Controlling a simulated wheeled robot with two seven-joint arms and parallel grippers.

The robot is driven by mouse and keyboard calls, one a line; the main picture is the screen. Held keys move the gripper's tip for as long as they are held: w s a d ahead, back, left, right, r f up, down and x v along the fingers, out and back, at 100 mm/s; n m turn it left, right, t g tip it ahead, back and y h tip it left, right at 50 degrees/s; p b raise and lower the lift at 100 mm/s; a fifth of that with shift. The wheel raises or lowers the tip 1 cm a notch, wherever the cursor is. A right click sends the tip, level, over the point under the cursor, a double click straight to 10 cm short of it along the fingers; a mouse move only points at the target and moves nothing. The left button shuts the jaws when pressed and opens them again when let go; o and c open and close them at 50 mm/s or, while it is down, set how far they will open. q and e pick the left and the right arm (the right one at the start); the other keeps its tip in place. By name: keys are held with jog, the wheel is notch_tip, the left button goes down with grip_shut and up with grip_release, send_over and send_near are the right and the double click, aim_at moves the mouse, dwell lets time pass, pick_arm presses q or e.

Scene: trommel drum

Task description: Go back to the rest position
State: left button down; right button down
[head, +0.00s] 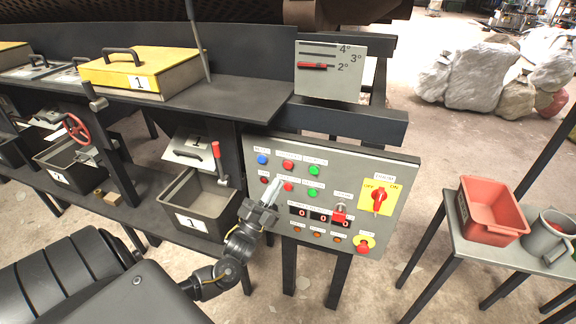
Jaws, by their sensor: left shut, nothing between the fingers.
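My left gripper (273,190) is in front of the left part of the grey control panel (386,230). Its fingers are shut and empty, pointing up at the panel near the red and green buttons. I cannot tell whether the fingertips touch the panel. The gripper and wrist hide the panel's lower left part. My left arm (232,262) reaches up from the bottom of the view. My right gripper is not in view.
A dark bin (213,205) marked 1 stands on the lower shelf just left of my gripper. A yellow box (165,72) is on the upper shelf. A red bin (492,208) and a grey mug (546,238) stand on the right table. Floor between panel and table is free.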

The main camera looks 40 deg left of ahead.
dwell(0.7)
pick_arm(q)
jog(key=w+a+f+n+g+y, duration=0.15)
jog(key=f+n+g, duration=0.25)
jog(key=f, duration=0.7)
jog(key=w+a+f+n+g+y, duration=0.1)
jog(key=a+f+n+g+y, duration=0.2)
jog(key=f, duration=0.8)
jog(key=s+f+n+g, duration=0.2)
jog(key=s+f+g, duration=0.25)
jog(key=f, duration=0.45)
jog(key=s+f+n+g, duration=0.1)
jog(key=s+f+g, duration=0.3)
jog(key=f, duration=0.5)
jog(key=s+d+f+n+g+h, duration=0.1)
jog(key=s+d+f+n+g, duration=0.3)
jog(key=s+f, duration=1.1)
jog(key=s+d+f+g, duration=0.1)
jog(key=s+d+g, duration=0.1)
jog(key=s+d, duration=0.2)
jog(key=s+d+f+g+h, duration=0.1)
jog(key=s+d, duration=0.3)
jog(key=s, duration=0.6)
jog(key=s+d+f+g, duration=0.2)
jog(key=s+d+f, duration=0.1)
jog(key=s, duration=0.4)
jog(key=shift+s+d+f+g+h, duration=0.15)
jog(key=shift+s+d+g+h, duration=0.15)
jog(key=shift+d, duration=0.35)
